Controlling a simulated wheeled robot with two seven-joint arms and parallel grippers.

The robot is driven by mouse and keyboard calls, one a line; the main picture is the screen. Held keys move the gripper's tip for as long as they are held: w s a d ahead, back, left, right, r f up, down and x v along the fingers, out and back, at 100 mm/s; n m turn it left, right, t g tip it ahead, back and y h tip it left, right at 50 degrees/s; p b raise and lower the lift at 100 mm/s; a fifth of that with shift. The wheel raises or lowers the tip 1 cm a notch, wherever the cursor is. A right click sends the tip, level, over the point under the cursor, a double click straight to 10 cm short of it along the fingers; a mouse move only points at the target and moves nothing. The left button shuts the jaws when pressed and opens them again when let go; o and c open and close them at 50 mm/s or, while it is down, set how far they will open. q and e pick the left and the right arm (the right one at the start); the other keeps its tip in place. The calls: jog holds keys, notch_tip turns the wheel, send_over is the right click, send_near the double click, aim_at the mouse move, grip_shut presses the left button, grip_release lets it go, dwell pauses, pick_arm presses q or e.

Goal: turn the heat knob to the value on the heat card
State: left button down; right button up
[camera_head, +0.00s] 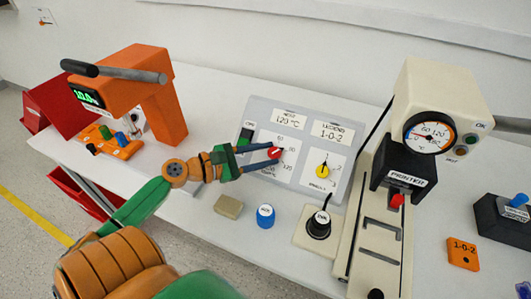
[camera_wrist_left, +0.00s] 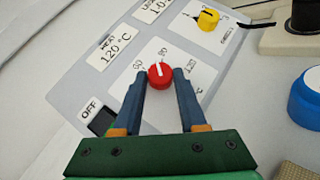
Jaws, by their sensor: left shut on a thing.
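The heat panel (camera_head: 357,150) is a tilted grey board on the table. Its red heat knob (camera_head: 274,153) sits between the fingertips of my left gripper (camera_head: 277,156), which is shut on it. In the left wrist view the red knob (camera_wrist_left: 161,76) is held between the two blue fingers of my left gripper (camera_wrist_left: 160,84). Its white pointer line points up, close to the 90 mark on the dial. The heat card (camera_wrist_left: 114,46) reads 120 °C; it also shows in the head view (camera_head: 288,120). My right gripper is not in view.
A yellow symbol knob (camera_head: 323,171) and a legend card (camera_head: 332,131) reading 1-0-2 are on the panel's right side. The printer (camera_head: 398,172) stands right; an orange machine (camera_head: 155,110) stands left.

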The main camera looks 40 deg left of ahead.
pick_arm(q)
jog(key=m+g, duration=0.1)
jog(key=m+g+h+p, duration=0.1)
jog(key=r+m+g+p, duration=0.1)
jog(key=m, duration=0.1)
jog(key=shift+w+a+h, duration=0.25)
jog(key=shift+h, duration=0.05)
jog(key=m+g, duration=0.1)
jog(key=m+g+p, duration=0.1)
jog(key=m, duration=0.1)
jog(key=m+g, duration=0.1)
jog(key=g, duration=0.1)
jog(key=shift+w+a+r+m+h, duration=0.1)
jog(key=shift+w+r+m+h, duration=0.1)
jog(key=shift+w+m+h, duration=0.1)
jog(key=m+g+p, duration=0.1)
jog(key=m+g+y+p, duration=0.1)
jog(key=m+g+p, duration=0.1)
jog(key=m+g, duration=0.1)
jog(key=shift+w+r, duration=0.2)
jog(key=shift+w, duration=0.05)
jog(key=shift+w+d+f+m+g+y+p, duration=0.1)
jog(key=shift+m+g+y+p, duration=0.1)
jog(key=shift+m+g+y, duration=0.25)
jog(key=shift+d+m+g+y+p, duration=0.1)
jog(key=shift+m+g+y+p, duration=0.2)
jog(key=shift+m, duration=0.25)
jog(key=shift+f, duration=0.1)
